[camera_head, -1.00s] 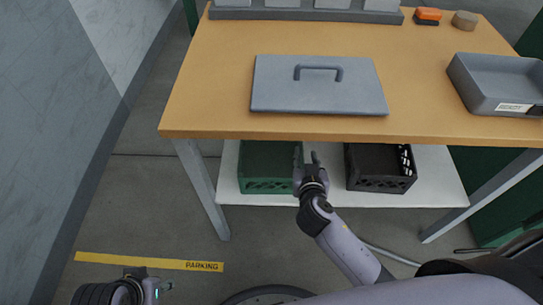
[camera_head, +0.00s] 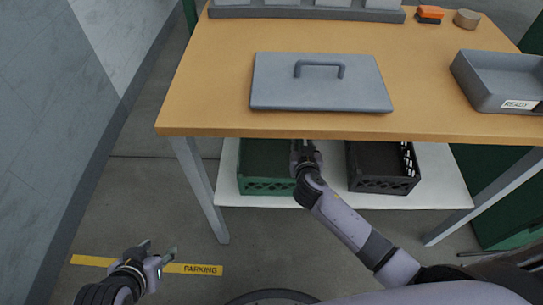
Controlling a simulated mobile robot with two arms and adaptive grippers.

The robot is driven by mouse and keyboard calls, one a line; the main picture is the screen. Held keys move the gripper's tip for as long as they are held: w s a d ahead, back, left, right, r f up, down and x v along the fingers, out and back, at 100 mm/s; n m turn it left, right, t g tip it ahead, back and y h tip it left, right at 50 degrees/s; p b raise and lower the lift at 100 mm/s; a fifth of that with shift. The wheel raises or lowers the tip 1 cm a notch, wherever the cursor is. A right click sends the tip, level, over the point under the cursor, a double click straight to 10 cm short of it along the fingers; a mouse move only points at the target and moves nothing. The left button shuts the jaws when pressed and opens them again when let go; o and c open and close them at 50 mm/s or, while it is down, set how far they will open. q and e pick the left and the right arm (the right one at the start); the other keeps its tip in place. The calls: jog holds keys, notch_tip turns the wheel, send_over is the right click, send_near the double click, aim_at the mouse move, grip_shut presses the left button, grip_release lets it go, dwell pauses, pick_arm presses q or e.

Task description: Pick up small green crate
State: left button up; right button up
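The small green crate (camera_head: 267,187) stands on the white lower shelf under the table, left of a dark crate. The tabletop hides its far part. My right gripper (camera_head: 304,147) is at the crate's right side, just under the table's front edge. It overlaps the crate's right wall in the picture; I cannot tell whether it touches or grips it. My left gripper (camera_head: 158,251) is open and empty at the lower left, over the floor and away from the crate.
The dark crate (camera_head: 383,186) sits to the right on the shelf (camera_head: 440,190). The wooden tabletop (camera_head: 215,85) overhangs both crates. On it are a grey lid (camera_head: 320,90) with a handle and a grey tray (camera_head: 487,97). Table legs stand either side.

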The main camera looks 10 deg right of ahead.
jog(key=shift+c, duration=0.4)
grip_shut()
dwell(0.5)
jog(key=shift+r, duration=0.15)
